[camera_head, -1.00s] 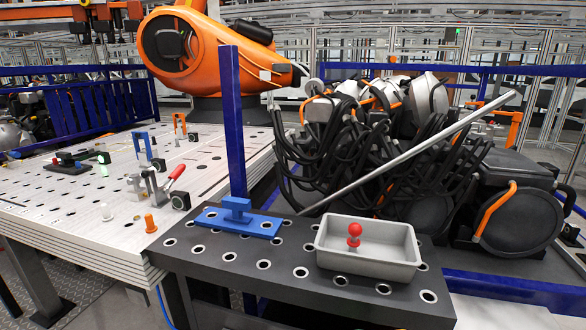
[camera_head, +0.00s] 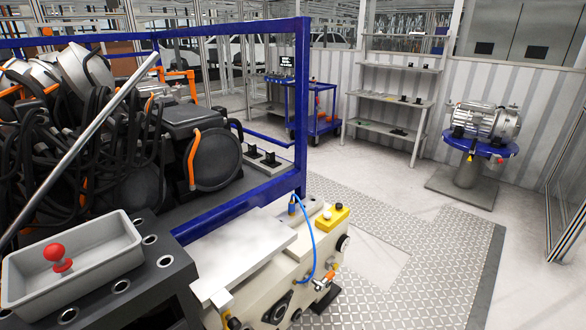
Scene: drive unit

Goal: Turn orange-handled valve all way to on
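A small orange handle (camera_head: 329,274) shows low on the right end of a cream machine block (camera_head: 262,275), close to the lower end of a blue hose (camera_head: 313,240). It looks like the orange-handled valve, but it is too small to tell which way the handle is turned. A larger curved orange handle (camera_head: 192,160) is on the black drive unit (camera_head: 218,158) at the left. Neither of my grippers is in view.
A grey tray with a red-knobbed piece (camera_head: 56,256) sits at lower left. A blue frame (camera_head: 245,195) stands behind the cream block. A yellow button box (camera_head: 333,217) is on the block. Tread-plate floor (camera_head: 410,245) lies clear to the right, before a motor stand (camera_head: 468,180).

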